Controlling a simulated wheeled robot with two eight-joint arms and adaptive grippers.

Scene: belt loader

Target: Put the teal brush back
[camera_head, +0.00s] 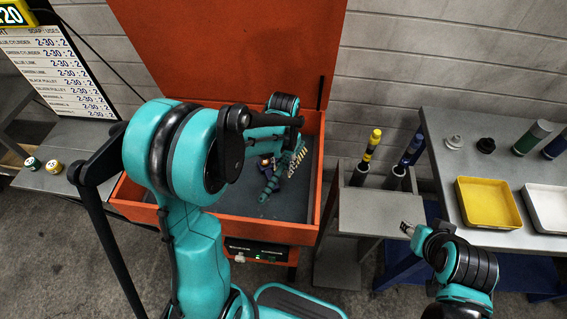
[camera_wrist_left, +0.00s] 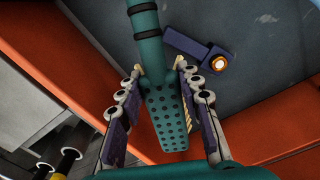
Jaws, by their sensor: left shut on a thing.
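The teal brush (camera_head: 269,186) is in my left gripper (camera_head: 290,165), over the grey basin of the orange washer (camera_head: 213,217). In the left wrist view the brush (camera_wrist_left: 149,45) has a handle with black rings and a flat part full of holes. The fingers of the left gripper (camera_wrist_left: 158,68) are closed on it from both sides. A grey holder (camera_head: 362,212) stands right of the washer, with a yellow-and-black brush (camera_head: 371,146) and a blue brush (camera_head: 411,150) upright in it. My right gripper (camera_head: 407,229) is away from these, at the lower right; its jaws are too small to read.
A dark purple part with a glowing ring (camera_wrist_left: 217,62) lies in the basin. The washer's orange lid (camera_head: 230,50) stands open behind. A table at right bears a yellow tray (camera_head: 488,204), a white tray (camera_head: 549,208) and several small parts. A side shelf (camera_head: 62,182) holds two small cylinders.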

